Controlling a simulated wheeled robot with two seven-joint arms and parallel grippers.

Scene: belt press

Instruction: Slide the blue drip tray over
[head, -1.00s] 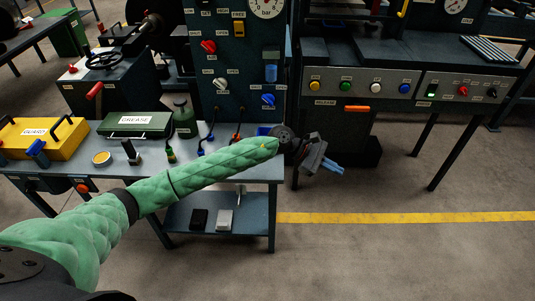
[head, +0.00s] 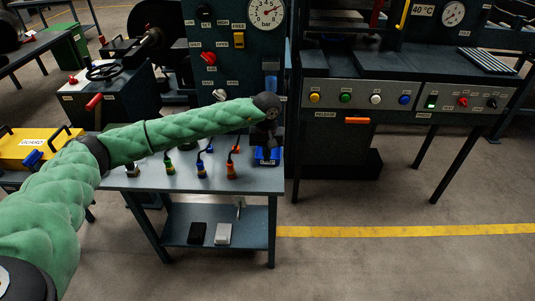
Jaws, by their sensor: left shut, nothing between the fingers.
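The blue drip tray (head: 267,160) sits on the right end of the grey bench, close to the right edge. My left arm reaches in from the left across the bench. Its gripper (head: 268,147) points down at the tray, shut and empty. The gripper hides the middle and back of the tray, and I cannot tell whether the fingertips touch it. My right gripper is out of view.
The bench top (head: 250,182) is clear in front of the tray. Several hose ends with coloured collars (head: 232,171) stand left of it. A yellow case (head: 35,149) is at the far left. The press control panel (head: 370,95) stands to the right beyond a gap.

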